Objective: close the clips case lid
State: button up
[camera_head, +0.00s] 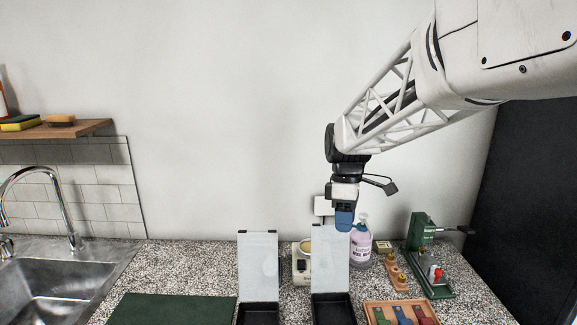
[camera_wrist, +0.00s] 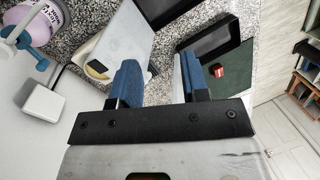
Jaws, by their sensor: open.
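Two black cases stand at the counter's front with pale lids raised upright: a left case (camera_head: 257,314) with its lid (camera_head: 258,262), and a right case (camera_head: 333,311) with its lid (camera_head: 330,258). I cannot tell which one holds clips. My gripper (camera_head: 344,221) has blue fingers and appears by the top right of the right lid. In the wrist view the gripper (camera_wrist: 160,75) is open with nothing visible between its fingers. A pale panel (camera_wrist: 122,42), apparently the right lid, passes close by the left finger; contact is unclear.
A white scale (camera_head: 301,268) sits between the lids. A labelled bottle (camera_head: 361,248) stands right of the right lid, with a green press (camera_head: 420,240) further right. A wooden tray (camera_head: 374,312) of coloured pieces lies front right. A green mat (camera_head: 170,310) lies left.

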jog(key=s+d+f+m+t, duration=0.2)
jog(key=s+m, duration=0.5)
jog(key=s, duration=0.7)
jog(key=s+d+f+m+t, duration=0.1)
jog(key=s+m, duration=0.6)
jog(key=s, duration=0.8)
jog(key=shift+s+d+f+m+t, duration=0.15)
jog(key=shift+d+f+m+t, duration=0.2)
jog(key=shift+d+t, duration=0.6)
notch_tip(320, 180, up, 3)
jog(key=n+g, duration=0.6)
jog(key=n, duration=1.2)
send_over(330, 225)
jog(key=w, duration=0.1)
jog(key=shift+w+n, duration=0.35)
jog(key=shift+w, duration=0.2)
